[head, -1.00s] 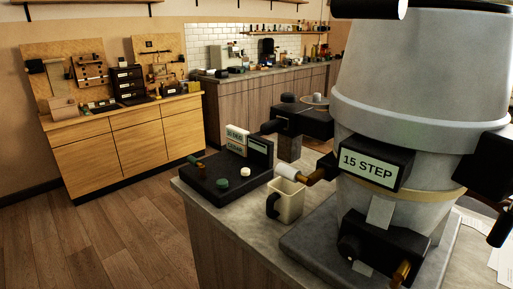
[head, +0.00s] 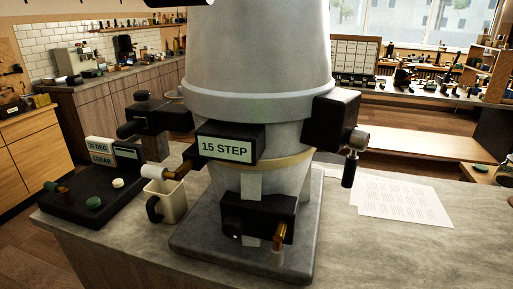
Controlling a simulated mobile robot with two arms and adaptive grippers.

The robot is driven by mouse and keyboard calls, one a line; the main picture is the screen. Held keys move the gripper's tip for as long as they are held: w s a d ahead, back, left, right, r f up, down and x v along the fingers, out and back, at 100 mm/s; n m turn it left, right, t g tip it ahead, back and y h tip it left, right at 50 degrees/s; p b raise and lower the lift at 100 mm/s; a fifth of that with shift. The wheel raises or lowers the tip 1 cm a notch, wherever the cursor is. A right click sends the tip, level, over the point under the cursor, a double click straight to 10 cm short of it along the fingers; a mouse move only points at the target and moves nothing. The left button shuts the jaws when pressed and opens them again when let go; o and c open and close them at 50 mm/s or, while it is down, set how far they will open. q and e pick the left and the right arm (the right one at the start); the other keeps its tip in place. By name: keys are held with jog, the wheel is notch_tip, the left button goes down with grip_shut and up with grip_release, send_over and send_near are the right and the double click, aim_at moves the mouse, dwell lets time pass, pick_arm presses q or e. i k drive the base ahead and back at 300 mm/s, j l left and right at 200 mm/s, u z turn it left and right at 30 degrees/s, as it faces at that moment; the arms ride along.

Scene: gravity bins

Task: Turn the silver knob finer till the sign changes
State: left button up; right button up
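A large pale grey machine (head: 258,60) with a tapered body stands on a grey stone base (head: 190,245) in the middle of the head view. Its black-framed sign (head: 226,149) reads "15 STEP". A silver knob (head: 359,139) with a black handle hanging below it sits on the machine's right side, by a black block (head: 330,120). Another short handle (head: 165,172), pale and brass-coloured, sticks out to the left under the sign. Neither of my grippers shows, so nothing is seen touching the knob.
A black control box (head: 85,200) with knobs and small signs is further left. Printed sheets (head: 400,200) lie to the right on the counter (head: 345,255), which is otherwise fairly clear there.

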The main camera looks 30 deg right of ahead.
aim_at(358, 139)
jog(key=z, duration=1.55)
